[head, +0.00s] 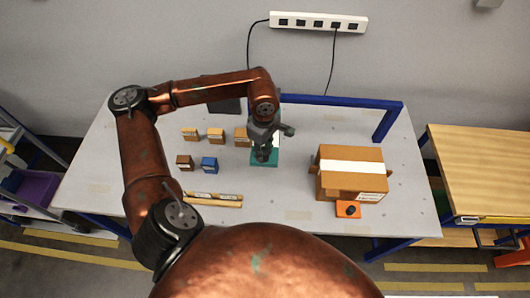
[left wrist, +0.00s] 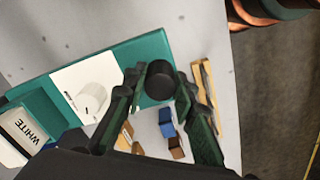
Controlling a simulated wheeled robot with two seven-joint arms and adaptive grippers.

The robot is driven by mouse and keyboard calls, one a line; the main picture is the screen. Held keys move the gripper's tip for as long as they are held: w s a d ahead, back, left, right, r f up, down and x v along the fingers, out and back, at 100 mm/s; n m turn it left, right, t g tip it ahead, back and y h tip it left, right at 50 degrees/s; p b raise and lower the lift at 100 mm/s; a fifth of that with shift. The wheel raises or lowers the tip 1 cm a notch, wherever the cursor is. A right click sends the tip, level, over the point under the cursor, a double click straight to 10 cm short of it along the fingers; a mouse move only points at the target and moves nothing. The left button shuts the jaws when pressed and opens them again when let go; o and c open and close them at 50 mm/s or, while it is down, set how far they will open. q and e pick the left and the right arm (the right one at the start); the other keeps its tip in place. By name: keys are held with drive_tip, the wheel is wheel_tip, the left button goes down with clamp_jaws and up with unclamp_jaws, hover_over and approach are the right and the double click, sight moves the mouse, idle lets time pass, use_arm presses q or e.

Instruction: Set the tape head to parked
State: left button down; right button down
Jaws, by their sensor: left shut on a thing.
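My left gripper (head: 263,156) is low over a teal plate (head: 270,163) near the middle of the table. In the left wrist view my left gripper (left wrist: 160,88) has its fingers on either side of a black round knob-like piece (left wrist: 160,80) and is shut on it. The piece is by the end of the teal plate, which also shows in that view (left wrist: 150,48). A white sheet (left wrist: 80,72) lies on the plate with a pale cylindrical shape (left wrist: 96,97) on it. I cannot tell which part is the tape head. My right gripper is not in view.
Several small tan boxes, including one (head: 216,135), a brown box (head: 184,162) and a blue box (head: 209,164) stand left of the plate. A wooden strip (head: 215,204) lies in front. A taped carton (head: 335,182) and orange button box (head: 347,209) stand right. A blue frame (head: 340,101) spans behind.

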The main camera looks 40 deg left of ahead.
use_arm(q)
drive_tip(key=shift+a+r, duration=0.1)
drive_tip(key=shift+a, duration=0.1)
drive_tip(key=c, duration=1.6)
unclamp_jaws()
wheel_tip(320, 180, up, 12)
drive_tip(key=shift+f, duration=0.1)
